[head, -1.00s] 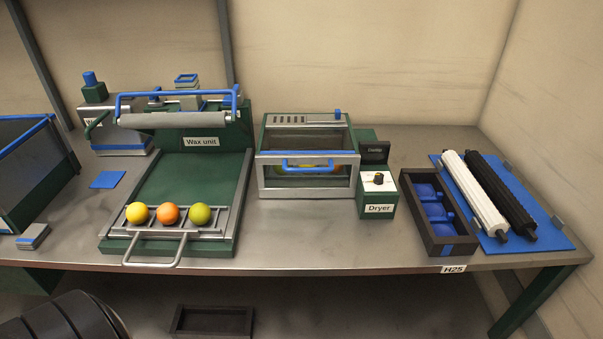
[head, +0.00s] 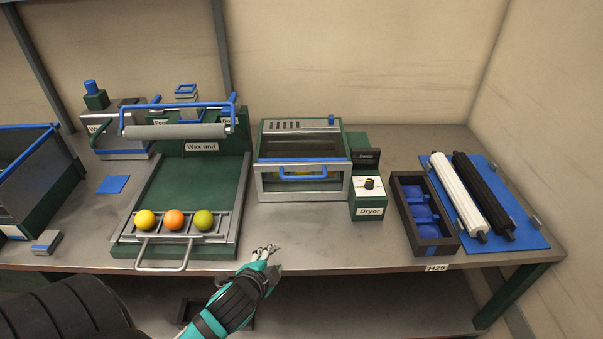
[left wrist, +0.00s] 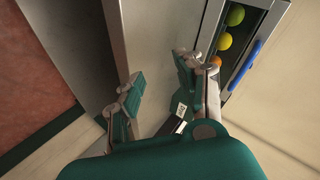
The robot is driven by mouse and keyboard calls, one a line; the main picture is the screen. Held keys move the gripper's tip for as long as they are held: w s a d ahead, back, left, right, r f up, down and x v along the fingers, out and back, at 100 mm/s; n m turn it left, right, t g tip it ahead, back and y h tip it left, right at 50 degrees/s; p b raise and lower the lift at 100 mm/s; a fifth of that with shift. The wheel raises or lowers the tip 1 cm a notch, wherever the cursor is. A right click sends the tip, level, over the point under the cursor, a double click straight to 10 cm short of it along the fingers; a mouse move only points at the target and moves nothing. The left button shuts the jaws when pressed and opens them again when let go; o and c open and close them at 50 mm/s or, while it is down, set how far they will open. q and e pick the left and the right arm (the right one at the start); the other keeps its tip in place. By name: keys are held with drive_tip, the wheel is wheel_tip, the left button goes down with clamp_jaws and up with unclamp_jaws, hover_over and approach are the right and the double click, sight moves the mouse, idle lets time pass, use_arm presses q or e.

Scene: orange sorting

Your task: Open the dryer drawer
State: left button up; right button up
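The dryer (head: 347,178) stands at the middle back of the table, a green and metal box with a glass front. Its drawer front looks shut, with a blue handle (head: 303,175) across it. Yellowish fruit shows dimly behind the glass. My left gripper (head: 265,252) is at the table's front edge, below and left of the dryer, apart from the handle. In the left wrist view its two fingers (left wrist: 163,88) are spread with nothing between them. That view also shows the blue handle (left wrist: 245,66) and several fruits behind glass (left wrist: 226,42). My right gripper is not in view.
The wax unit (head: 190,185) stands left of the dryer, its tray holding yellow, orange and green fruit, with a grey handle (head: 165,266). A control box (head: 369,200) adjoins the dryer's right side. A dark crate (head: 455,240) stands farther right. Bare table lies before the dryer.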

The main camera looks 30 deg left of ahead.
sight(301, 179)
use_arm(q)
drive_tip(key=w+a+r+m+t, duration=0.3)
drive_tip(key=w+r+m+t, duration=0.25)
drive_tip(key=r, duration=0.55)
drive_tip(key=shift+m+g, duration=0.35)
drive_tip(key=p+x, duration=0.1)
drive_tip(key=x, duration=0.4)
drive_tip(key=p+x, duration=0.1)
drive_tip(key=x, duration=1.1)
drive_tip(key=shift+d+f+p, duration=0.15)
drive_tip(key=shift+d+p, duration=0.2)
drive_tip(key=shift+p, duration=0.05)
drive_tip(key=shift+c, duration=0.4)
clamp_jaws()
drive_tip(key=shift+s, duration=0.1)
